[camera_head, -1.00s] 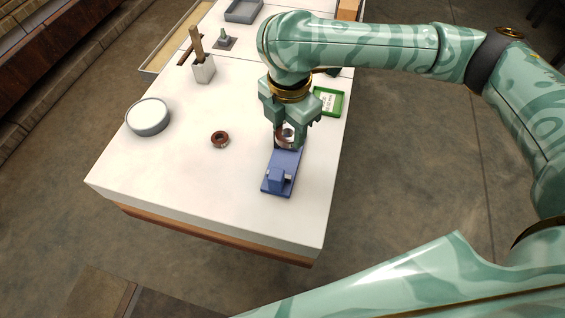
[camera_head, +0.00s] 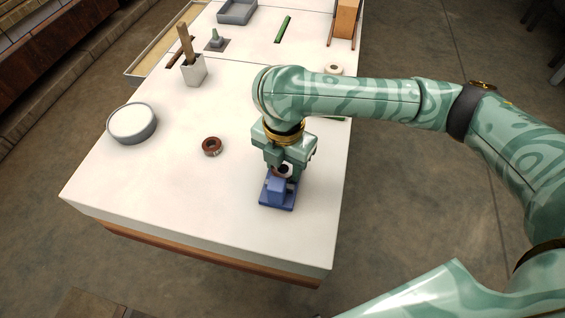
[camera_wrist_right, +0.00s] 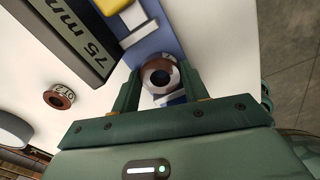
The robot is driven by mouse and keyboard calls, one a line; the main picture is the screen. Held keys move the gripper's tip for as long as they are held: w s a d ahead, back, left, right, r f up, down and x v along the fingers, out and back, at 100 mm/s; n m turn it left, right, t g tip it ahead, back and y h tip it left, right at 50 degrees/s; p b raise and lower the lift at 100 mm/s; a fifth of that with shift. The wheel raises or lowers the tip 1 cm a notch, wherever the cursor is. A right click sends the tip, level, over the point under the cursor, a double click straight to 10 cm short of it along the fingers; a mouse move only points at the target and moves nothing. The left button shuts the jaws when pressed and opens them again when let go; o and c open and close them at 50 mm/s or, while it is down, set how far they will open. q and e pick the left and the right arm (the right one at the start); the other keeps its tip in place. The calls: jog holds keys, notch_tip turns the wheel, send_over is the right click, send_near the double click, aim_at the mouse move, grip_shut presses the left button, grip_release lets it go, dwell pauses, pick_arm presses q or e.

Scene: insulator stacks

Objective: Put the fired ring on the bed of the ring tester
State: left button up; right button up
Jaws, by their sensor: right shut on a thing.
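My right gripper (camera_head: 283,170) is shut on a brown ring with a dark bore. In the right wrist view the ring (camera_wrist_right: 160,76) sits between the two fingertips (camera_wrist_right: 158,92), over the blue ring tester (camera_wrist_right: 152,38). In the head view the near end of the blue tester (camera_head: 278,194) shows just below the gripper; the gripper and arm hide the rest. I cannot tell whether the ring touches the bed. A second brown ring (camera_head: 212,146) lies flat on the white table, left of the gripper, and carries a pale label (camera_wrist_right: 60,97). My left gripper is not in view.
A round white-topped tub (camera_head: 132,124) and a white holder with wooden tools (camera_head: 194,70) stand on the left. A grey tray (camera_head: 237,12), a green bar (camera_head: 283,29) and a pale ring (camera_head: 333,69) lie farther back.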

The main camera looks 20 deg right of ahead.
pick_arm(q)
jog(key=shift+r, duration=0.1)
pick_arm(e)
jog(key=o, duration=1.1)
jog(key=shift+f, duration=0.1)
jog(key=shift+c, duration=0.2)
pick_arm(q)
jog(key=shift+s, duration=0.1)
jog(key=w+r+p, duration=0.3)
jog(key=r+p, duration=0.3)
jog(key=p, duration=0.1)
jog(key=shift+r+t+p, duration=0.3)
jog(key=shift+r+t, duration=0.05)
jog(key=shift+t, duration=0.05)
pick_arm(e)
notch_tip(320, 180, up, 12)
jog(key=shift+r, duration=0.2)
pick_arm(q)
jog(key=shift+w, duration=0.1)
